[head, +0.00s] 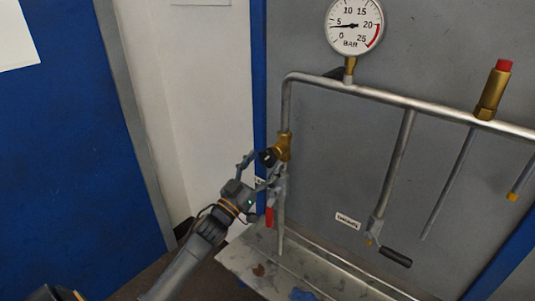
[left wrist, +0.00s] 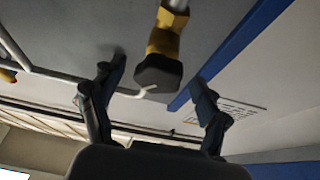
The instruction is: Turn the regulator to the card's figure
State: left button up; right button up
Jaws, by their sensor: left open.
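The regulator is a brass body (head: 284,147) with a black knob (head: 268,157), at the left end of the pipe. In the left wrist view the black knob (left wrist: 158,72) hangs below its brass body (left wrist: 163,38). My left gripper (head: 262,170) is open at the knob; its fingers (left wrist: 157,80) appear on either side, with visible gaps. The pressure gauge (head: 355,25) reads a little under 5 BAR. A printed white card (left wrist: 237,110) shows behind the right finger in the left wrist view; its figure is unreadable. My right gripper is not seen.
A red-handled valve (head: 269,217) hangs just below the regulator, close to my gripper. A steel pipe (head: 400,99) carries a brass valve with a red cap (head: 494,88) and a drop with a black lever (head: 396,257). A stained metal tray (head: 250,258) lies below.

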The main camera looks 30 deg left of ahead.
pick_arm(q)
jog(key=shift+x, duration=0.85)
jog(key=shift+w, duration=0.1)
jog(key=c, duration=1.2)
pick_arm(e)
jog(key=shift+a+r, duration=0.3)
pick_arm(q)
jog(key=shift+m, duration=0.3)
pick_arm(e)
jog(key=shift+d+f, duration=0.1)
